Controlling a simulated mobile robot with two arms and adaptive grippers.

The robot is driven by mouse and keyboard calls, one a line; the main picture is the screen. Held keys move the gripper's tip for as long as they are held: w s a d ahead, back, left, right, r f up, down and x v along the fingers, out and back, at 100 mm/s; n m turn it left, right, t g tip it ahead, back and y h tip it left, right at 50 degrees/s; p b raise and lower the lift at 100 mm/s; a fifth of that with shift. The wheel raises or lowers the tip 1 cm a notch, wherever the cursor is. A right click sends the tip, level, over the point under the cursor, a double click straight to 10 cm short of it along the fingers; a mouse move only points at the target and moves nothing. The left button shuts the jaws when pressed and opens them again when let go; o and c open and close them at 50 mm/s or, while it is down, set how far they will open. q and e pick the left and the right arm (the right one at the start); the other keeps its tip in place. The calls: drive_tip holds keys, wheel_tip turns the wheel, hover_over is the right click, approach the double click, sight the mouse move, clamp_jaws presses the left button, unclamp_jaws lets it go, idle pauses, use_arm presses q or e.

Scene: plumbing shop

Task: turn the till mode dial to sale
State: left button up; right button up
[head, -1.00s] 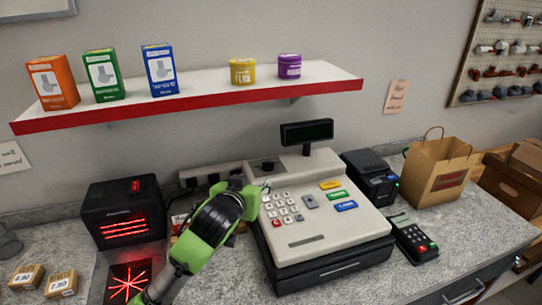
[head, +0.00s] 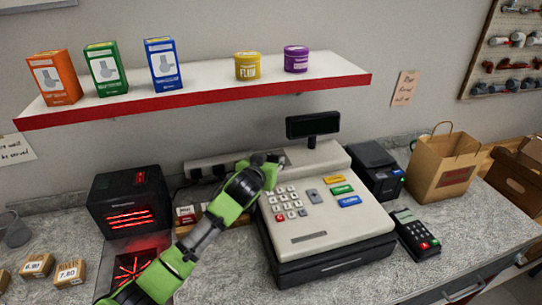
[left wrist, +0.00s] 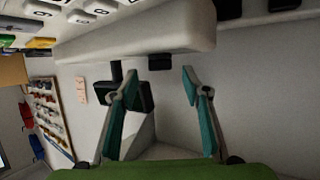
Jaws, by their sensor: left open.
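The till (head: 312,240) is a beige cash register with a keypad and coloured keys, standing on the counter. In the head view my green left gripper (head: 281,159) is at the till's back left top and covers the dial there. In the left wrist view the left gripper (left wrist: 158,80) shows two teal fingers spread apart with nothing held. A small dark block (left wrist: 160,62), perhaps the dial, sticks out past the till's edge between the fingers. The dial's setting and marks cannot be read. My right gripper is not in view.
A display on a pole (head: 313,125) stands behind the till, close to the left gripper. A red-edged shelf (head: 200,98) runs above. A black scanner box (head: 130,205) stands left; a printer (head: 375,170), card terminal (head: 416,233) and paper bag (head: 443,170) stand right.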

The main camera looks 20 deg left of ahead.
sight(272, 157)
use_arm(q)
drive_tip(key=shift+x, duration=1.55)
drive_tip(key=c, duration=1.1)
